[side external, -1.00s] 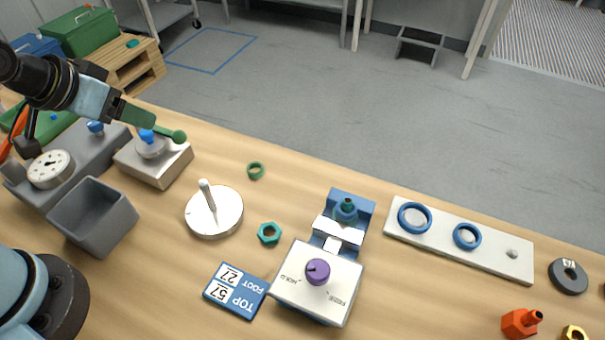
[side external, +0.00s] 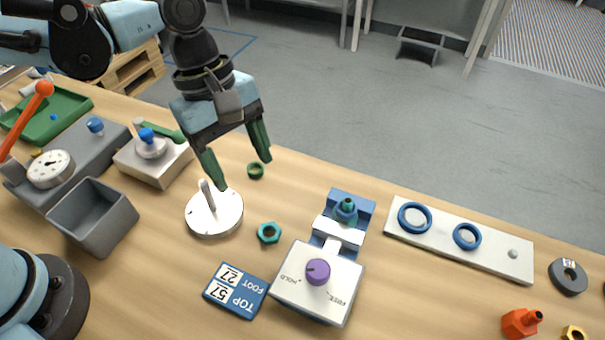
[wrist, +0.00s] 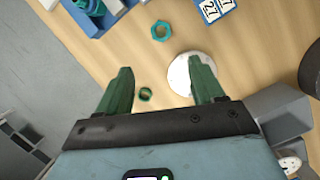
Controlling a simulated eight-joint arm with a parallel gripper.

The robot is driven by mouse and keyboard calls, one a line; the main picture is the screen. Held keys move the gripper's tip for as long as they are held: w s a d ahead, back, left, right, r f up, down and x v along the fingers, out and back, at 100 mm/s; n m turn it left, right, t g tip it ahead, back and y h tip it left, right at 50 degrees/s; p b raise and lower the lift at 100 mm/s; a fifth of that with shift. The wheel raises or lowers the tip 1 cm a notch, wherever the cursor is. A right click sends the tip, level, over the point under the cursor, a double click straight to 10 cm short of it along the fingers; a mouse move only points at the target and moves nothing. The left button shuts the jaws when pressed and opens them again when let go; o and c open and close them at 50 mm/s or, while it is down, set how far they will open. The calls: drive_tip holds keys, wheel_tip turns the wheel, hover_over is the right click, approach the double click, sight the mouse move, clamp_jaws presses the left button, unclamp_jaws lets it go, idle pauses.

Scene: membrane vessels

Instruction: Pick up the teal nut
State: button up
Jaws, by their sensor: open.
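The teal nut (side external: 269,233) lies flat on the wooden table, between the white round disc with its upright pin and the blue-and-white clamp block. It also shows in the wrist view (wrist: 161,31), beyond the fingertips near the top. My gripper (side external: 243,172) is open and empty, with its two green fingers pointing down above the table. In the side view it is up and to the left of the nut, near the disc. In the wrist view the fingertips (wrist: 160,82) are spread apart, with the nut ahead of the gap.
A white disc with a pin (side external: 214,213) stands left of the nut. A green ring (side external: 255,170) lies behind it. The clamp block with a purple knob (side external: 318,271) is to the right, and a blue label card (side external: 236,291) is in front. A grey bin (side external: 93,215) stands further left.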

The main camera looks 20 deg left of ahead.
sight(267, 233)
drive_tip(key=shift+s+d+x, duration=0.1)
drive_tip(key=shift+x, duration=2)
drive_tip(key=shift+s+d+x, duration=0.1)
drive_tip(key=shift+x, duration=2)
drive_tip(key=shift+s+d+x, duration=0.1)
drive_tip(key=shift+d+x, duration=0.05)
drive_tip(key=shift+x, duration=1.95)
drive_tip(key=shift+r, duration=0.1)
drive_tip(key=c, duration=1.1)
drive_tip(key=shift+r, duration=0.2)
